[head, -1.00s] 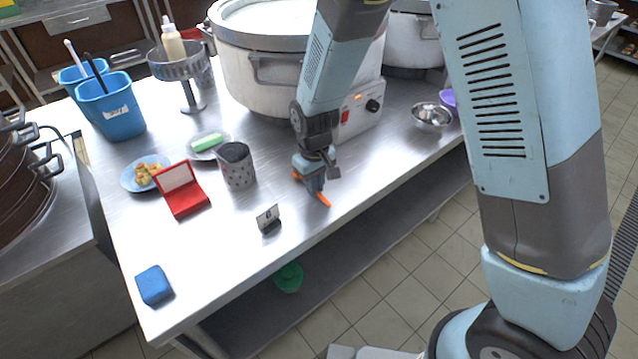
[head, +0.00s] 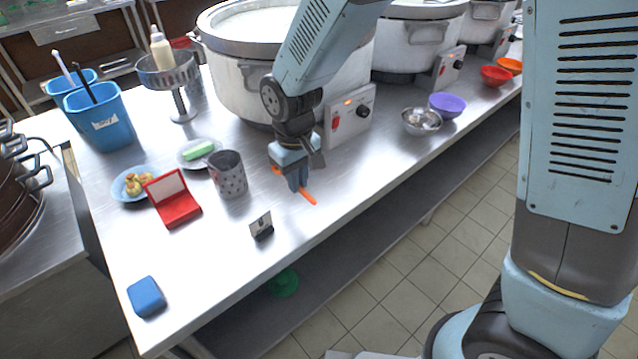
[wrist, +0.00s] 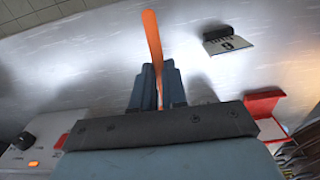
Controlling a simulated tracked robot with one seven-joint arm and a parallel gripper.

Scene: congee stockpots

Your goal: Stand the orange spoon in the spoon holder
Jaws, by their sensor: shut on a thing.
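My gripper (head: 297,184) is shut on the orange spoon (head: 309,197), over the table near its front edge. One end of the spoon sticks out to the lower right of the fingers, and a bit of orange shows on their left side. In the wrist view the spoon (wrist: 153,38) juts out from between the two fingers (wrist: 157,84). The spoon holder (head: 229,178), a grey perforated metal cylinder with an open top, stands upright to the left of my gripper, apart from it. I cannot tell whether the spoon touches the table.
A small black-and-white number sign (head: 261,226) stands in front of the holder. An open red box (head: 175,205), a plate with a green block (head: 198,151) and a blue sponge (head: 146,297) lie to the left. A large pot (head: 235,75) stands behind my gripper.

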